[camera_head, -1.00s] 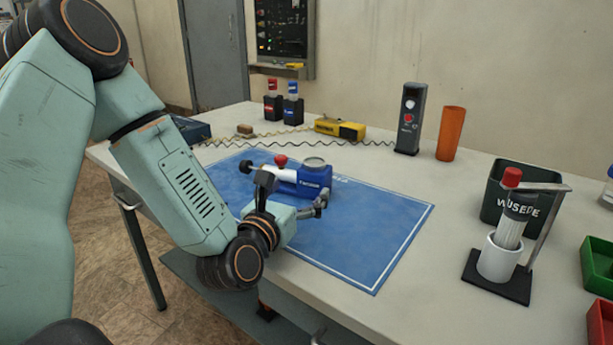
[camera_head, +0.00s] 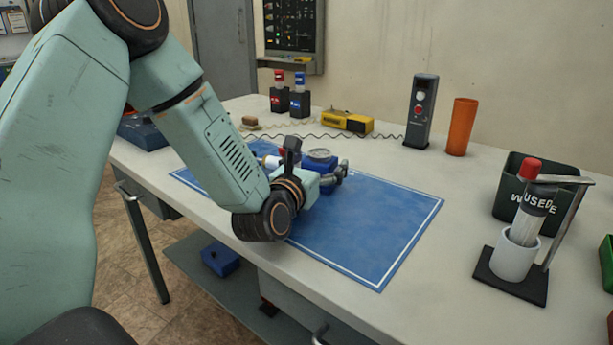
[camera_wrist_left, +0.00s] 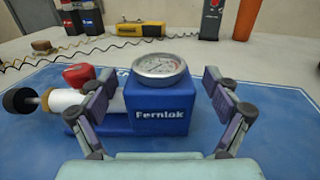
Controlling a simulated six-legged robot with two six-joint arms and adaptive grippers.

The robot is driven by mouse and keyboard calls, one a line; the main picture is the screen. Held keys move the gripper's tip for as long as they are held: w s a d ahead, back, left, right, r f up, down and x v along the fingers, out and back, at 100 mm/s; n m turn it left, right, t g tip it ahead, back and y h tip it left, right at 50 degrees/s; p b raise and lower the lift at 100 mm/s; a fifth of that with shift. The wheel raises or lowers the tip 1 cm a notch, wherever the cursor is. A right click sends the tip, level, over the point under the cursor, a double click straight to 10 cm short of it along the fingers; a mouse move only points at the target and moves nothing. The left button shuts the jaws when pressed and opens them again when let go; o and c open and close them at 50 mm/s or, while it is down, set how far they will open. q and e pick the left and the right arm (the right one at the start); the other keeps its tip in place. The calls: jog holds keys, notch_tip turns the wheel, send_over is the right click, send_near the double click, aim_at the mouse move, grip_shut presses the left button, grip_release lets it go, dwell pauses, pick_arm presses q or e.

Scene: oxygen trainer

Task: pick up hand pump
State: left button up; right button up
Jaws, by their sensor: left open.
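The hand pump (camera_wrist_left: 158,105) is a blue body marked "Fernlok" with a round gauge on top, a white barrel, a red knob and a black-ended rod to its left. It sits on the blue mat (camera_head: 365,225). In the head view the pump (camera_head: 318,163) is partly hidden behind my left gripper (camera_head: 342,172). In the left wrist view my left gripper (camera_wrist_left: 160,115) is open, its fingers on either side of the blue body. The left finger overlaps the barrel side; I cannot tell whether either finger touches. My right gripper is not in view.
Behind the mat are a yellow device (camera_head: 346,122) with a coiled cord, a dark grey meter (camera_head: 420,110) and an orange cup (camera_head: 461,127). Two small bottles (camera_head: 288,95) stand at the back. At the right are a dark bin (camera_head: 515,185) and a stand (camera_head: 512,286) holding a tube.

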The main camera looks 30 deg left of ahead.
pick_arm(q)
jog(key=shift+w+a, duration=0.1)
jog(key=shift+w, duration=0.25)
jog(key=shift+c, duration=0.3)
jog(key=c, duration=1.7)
jog(key=shift+r, duration=0.15)
